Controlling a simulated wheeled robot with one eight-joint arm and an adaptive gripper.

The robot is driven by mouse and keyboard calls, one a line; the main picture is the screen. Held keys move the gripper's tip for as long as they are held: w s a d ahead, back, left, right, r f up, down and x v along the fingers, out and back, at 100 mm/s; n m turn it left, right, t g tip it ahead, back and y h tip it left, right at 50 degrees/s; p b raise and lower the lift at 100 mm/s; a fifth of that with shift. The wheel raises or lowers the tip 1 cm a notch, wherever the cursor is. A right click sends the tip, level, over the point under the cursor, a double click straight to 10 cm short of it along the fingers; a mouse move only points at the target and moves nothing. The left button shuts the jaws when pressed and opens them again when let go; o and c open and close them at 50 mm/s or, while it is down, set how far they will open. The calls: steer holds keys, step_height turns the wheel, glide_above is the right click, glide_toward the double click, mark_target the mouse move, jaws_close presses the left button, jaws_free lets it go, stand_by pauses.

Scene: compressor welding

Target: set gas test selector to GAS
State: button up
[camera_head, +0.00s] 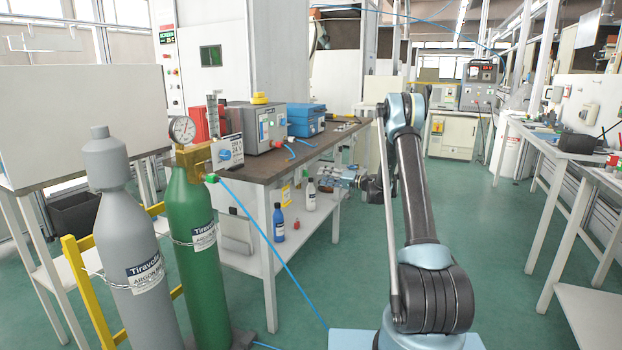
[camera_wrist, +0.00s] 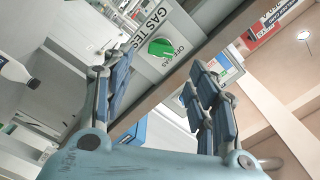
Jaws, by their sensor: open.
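The gas test selector is a green round knob (camera_wrist: 160,47) on a grey panel marked GAS TEST (camera_wrist: 150,62), with OFF and GAS printed beside the knob. It appears tilted in the wrist view, and I cannot tell which mark it points to. My gripper (camera_wrist: 160,82) is open and empty, with its two blue-padded fingers on either side below the knob in that picture and apart from it. In the head view my gripper (camera_head: 328,178) is by the workbench's right side. I cannot make out the knob there.
The workbench (camera_head: 265,172) carries a grey unit (camera_head: 256,125) and a blue case (camera_head: 306,120). Bottles (camera_head: 278,222) stand on its lower shelf. Green and grey gas cylinders (camera_head: 192,235) stand at front left, with a blue hose (camera_head: 270,250).

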mark_target(305, 173)
steer(key=x, duration=0.8)
steer(key=shift+c, duration=0.3)
steer(key=c, duration=1)
